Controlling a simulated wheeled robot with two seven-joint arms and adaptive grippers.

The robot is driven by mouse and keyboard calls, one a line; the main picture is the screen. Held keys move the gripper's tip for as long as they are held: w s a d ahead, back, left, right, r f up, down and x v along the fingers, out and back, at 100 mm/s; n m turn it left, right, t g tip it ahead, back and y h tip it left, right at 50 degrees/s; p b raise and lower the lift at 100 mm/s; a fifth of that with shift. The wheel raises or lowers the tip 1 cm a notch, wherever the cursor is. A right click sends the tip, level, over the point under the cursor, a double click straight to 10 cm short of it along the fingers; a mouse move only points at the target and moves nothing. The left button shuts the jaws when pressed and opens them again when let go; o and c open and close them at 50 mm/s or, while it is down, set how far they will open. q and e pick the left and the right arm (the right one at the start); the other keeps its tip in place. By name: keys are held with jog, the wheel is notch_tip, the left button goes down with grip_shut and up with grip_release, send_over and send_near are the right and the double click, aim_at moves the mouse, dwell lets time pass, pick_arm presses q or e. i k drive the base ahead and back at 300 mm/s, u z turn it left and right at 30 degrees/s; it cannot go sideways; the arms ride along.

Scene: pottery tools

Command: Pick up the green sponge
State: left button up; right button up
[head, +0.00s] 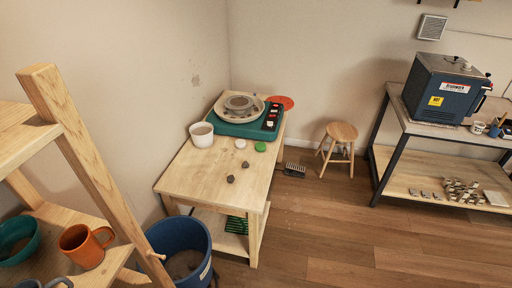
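A small, flat, round green item (261,146), which looks like the green sponge, lies on the wooden table (190,173). It is near the table's right edge, just in front of the teal pottery wheel (238,128). Nothing covers the green item. Neither of my grippers is in view.
A white bucket (201,135) and dark lumps (231,179) are also on the table. A wooden shelf (85,150) with an orange mug (86,246) stands at the near left. A blue bin (178,237) stands before the table.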

aim_at(260, 146)
jog(key=z, duration=0.25)
jog(key=k, duration=1)
jog(key=z, duration=0.85)
jog(key=i, duration=2.65)
jog(key=u, duration=1.5)
jog(key=i, duration=1)
jog(key=u, duration=1.15)
jog(key=i, duration=0.2)
jog(key=u, duration=0.2)
